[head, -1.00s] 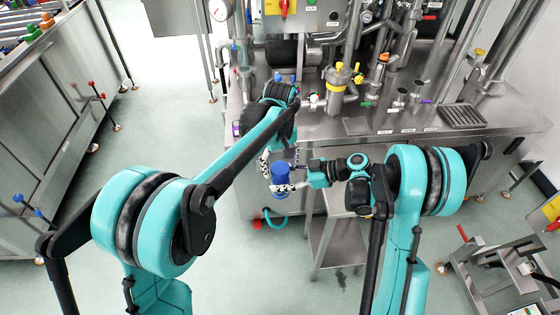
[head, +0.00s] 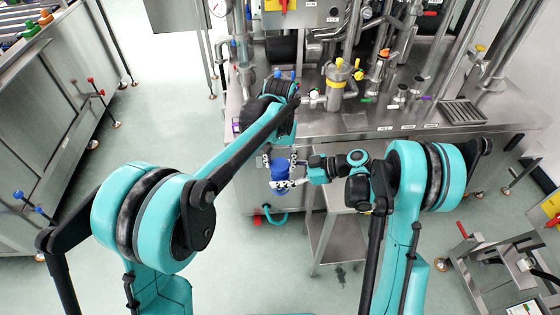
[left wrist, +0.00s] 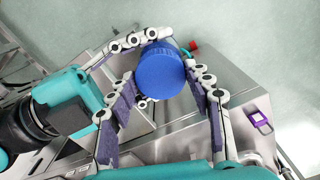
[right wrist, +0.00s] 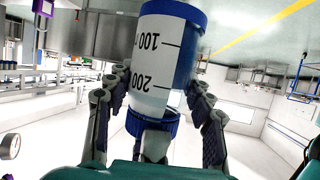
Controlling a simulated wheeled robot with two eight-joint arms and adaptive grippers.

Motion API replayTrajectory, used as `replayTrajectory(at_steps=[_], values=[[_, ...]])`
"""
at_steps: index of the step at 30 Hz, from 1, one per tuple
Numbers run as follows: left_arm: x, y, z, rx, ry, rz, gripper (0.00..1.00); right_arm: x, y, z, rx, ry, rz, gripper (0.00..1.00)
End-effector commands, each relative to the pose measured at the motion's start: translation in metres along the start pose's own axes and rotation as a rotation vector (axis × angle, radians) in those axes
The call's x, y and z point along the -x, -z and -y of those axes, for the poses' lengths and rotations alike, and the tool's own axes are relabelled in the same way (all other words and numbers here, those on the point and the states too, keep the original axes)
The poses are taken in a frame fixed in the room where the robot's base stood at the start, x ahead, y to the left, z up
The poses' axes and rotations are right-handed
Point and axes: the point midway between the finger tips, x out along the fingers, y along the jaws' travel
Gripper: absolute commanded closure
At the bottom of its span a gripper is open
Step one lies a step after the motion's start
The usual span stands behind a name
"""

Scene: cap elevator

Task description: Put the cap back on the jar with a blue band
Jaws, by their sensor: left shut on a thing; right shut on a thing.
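The jar (right wrist: 155,65) is pale with 100 and 200 marks and a blue band (right wrist: 190,45). It sits between the fingers of my right gripper (right wrist: 158,95), which is shut on it; this gripper also shows in the head view (head: 284,185). The blue ridged cap (right wrist: 153,123) is at the jar's upper end. In the left wrist view I see the cap (left wrist: 160,70) from above, between the fingers of my left gripper (left wrist: 163,80), which is shut on it. The head view shows this gripper (head: 281,160) above the right one. I cannot tell whether the cap is seated.
A steel bench (head: 380,125) with pipes and valves stands behind the grippers. A small steel side table (head: 335,240) is below and to the right. Open pale floor (head: 180,100) lies to the left.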

Motion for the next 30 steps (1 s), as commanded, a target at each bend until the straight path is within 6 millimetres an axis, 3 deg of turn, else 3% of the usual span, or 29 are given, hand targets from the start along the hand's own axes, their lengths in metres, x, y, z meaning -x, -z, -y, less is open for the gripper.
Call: replayTrajectory(at_steps=[5,6,8,20,23,30], values=[[0.000,0.000,0.001,-0.035,0.002,0.001,0.84,0.001,0.001,-0.001,-0.001,-0.001,-0.002,1.00],[0.000,0.000,0.001,-0.035,0.002,0.001,0.42,0.001,0.001,-0.001,-0.001,-0.002,-0.002,1.00],[0.000,0.000,0.001,-0.034,0.002,0.001,0.26,0.001,0.001,-0.001,-0.001,-0.001,-0.002,1.00],[0.005,0.000,0.001,-0.033,0.001,0.000,0.25,0.000,0.000,0.000,0.000,0.000,-0.001,1.00],[0.018,0.000,0.001,-0.033,0.001,0.000,0.25,0.000,0.000,0.000,0.000,0.000,-0.001,1.00],[0.069,0.000,0.001,-0.033,0.001,0.001,0.25,0.000,0.000,0.000,0.000,0.000,-0.001,1.00]])
